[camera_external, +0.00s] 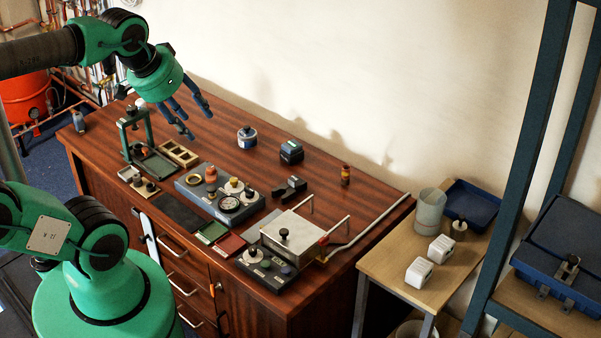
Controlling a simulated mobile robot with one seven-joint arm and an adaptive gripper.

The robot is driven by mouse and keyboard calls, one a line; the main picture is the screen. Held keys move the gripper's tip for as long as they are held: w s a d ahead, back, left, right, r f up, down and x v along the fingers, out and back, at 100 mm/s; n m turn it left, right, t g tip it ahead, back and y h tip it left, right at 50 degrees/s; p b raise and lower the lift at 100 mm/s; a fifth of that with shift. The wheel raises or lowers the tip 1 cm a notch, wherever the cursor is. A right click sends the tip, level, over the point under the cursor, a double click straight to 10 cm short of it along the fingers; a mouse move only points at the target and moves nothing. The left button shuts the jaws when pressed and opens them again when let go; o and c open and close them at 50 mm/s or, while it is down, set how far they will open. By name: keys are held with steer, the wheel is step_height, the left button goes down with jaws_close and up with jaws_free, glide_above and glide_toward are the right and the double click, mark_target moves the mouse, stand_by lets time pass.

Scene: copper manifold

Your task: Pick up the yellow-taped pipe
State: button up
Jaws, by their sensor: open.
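My gripper (199,124) hangs from my green arm at the upper left, above the back left part of the wooden workbench (330,185). Its blue fingers are spread open and empty, pointing down and to the right. I cannot make out a pipe with yellow tape for sure. Several copper pipes (75,82) run along the wall at the far left, partly behind my arm; they are too small to show tape clearly. A thin pale grey pipe or cable (375,222) lies along the right end of the workbench, apart from my gripper.
The bench holds a green press frame (124,132), a grey instrument block (200,198), a metal box (293,236) and small jars. A side table (393,272) stands at the right beside dark shelving (528,130). An orange-red drum (25,98) stands far left.

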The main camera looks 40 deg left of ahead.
steer(key=shift+w, duration=0.1)
steer(key=w+r+m+g+p, duration=0.2)
steer(key=w+m+p, duration=0.2)
steer(key=w, duration=2.5)
steer(key=w+a+f+m+g+p, duration=0.1)
steer(key=w+f, duration=0.4)
steer(key=w, duration=0.3)
steer(key=w+a+f+m+g+p, duration=0.1)
steer(key=w+f, duration=0.4)
steer(key=w, duration=0.3)
steer(key=w+f+m+p, duration=0.1)
steer(key=w+f, duration=0.4)
steer(key=f, duration=0.5)
steer(key=w+f+m+g+p, duration=0.1)
steer(key=w+f, duration=0.4)
steer(key=f, duration=0.5)
steer(key=w+a+f+m+p, duration=0.1)
steer(key=w+f, duration=0.4)
steer(key=f, duration=0.6)
steer(key=shift+g, duration=0.3)
steer(key=shift+a+f, duration=0.1)
